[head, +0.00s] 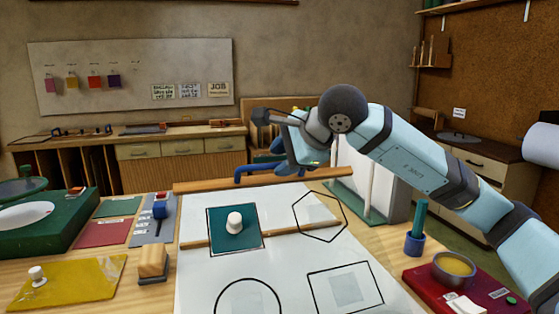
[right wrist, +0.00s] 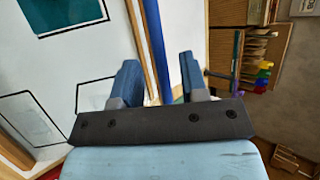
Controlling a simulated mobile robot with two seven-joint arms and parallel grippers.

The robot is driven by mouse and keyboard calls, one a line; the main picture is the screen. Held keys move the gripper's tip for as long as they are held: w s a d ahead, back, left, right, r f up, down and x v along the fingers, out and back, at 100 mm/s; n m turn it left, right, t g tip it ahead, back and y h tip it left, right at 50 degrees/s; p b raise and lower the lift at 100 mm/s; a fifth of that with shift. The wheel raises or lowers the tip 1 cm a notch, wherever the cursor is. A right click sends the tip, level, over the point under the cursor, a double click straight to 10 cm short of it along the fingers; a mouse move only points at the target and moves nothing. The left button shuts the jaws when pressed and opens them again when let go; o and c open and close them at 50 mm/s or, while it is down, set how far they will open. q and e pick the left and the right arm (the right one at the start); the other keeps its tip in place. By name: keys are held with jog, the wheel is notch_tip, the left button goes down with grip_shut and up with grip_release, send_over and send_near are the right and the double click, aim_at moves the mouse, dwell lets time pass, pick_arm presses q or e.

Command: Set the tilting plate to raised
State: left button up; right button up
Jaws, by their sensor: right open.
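The large white board (head: 205,280) with black outlines appears to be the tilting plate and looks nearly flat on the bench. It also shows in the right wrist view (right wrist: 90,62). A wooden rail (head: 215,183) runs along its far edge. A blue bar (right wrist: 156,35) runs beside that rail. My right gripper (right wrist: 158,75) is open. In the right wrist view its blue fingers lie either side of the bar's line; I cannot tell the height gap or any contact. In the head view its fingers are partly hidden near the rail. My left gripper is not in view.
A teal square with a white knob (head: 235,222) sits on the board. A blue cup with a green rod (head: 415,240) and a red box (head: 425,281) stand right. A wooden block (head: 152,262) and yellow plate (head: 70,280) lie left. A white upright panel (head: 375,185) stands behind.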

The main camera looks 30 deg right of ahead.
jog(key=p+v, duration=0.1)
jog(key=v, duration=1.1)
jog(key=shift+s, duration=0.25)
